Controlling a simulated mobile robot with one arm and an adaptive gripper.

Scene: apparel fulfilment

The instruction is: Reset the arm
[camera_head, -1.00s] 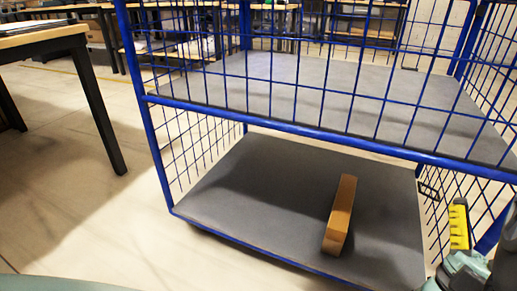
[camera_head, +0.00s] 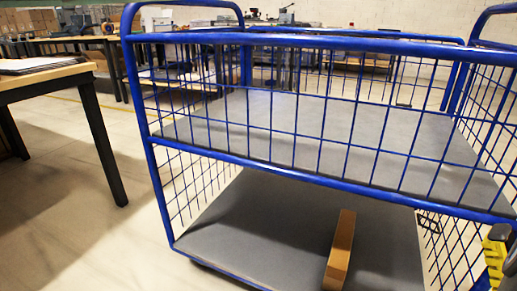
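Part of my arm and gripper (camera_head: 497,258) shows at the lower right edge of the head view, beside the right end of a blue wire cart. A yellow part is visible on it. The fingertips cannot be made out, so I cannot tell whether it is open or shut. A brown cardboard box (camera_head: 340,250) lies on the cart's grey lower shelf (camera_head: 270,225), apart from my arm. The near end of the box is cut off by the bottom of the picture.
The blue cart frame (camera_head: 330,185) with mesh sides fills the middle and right. Its grey upper shelf (camera_head: 290,125) is empty. A table (camera_head: 45,80) with dark legs stands at left, with bare floor (camera_head: 80,230) between. More tables and equipment stand behind.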

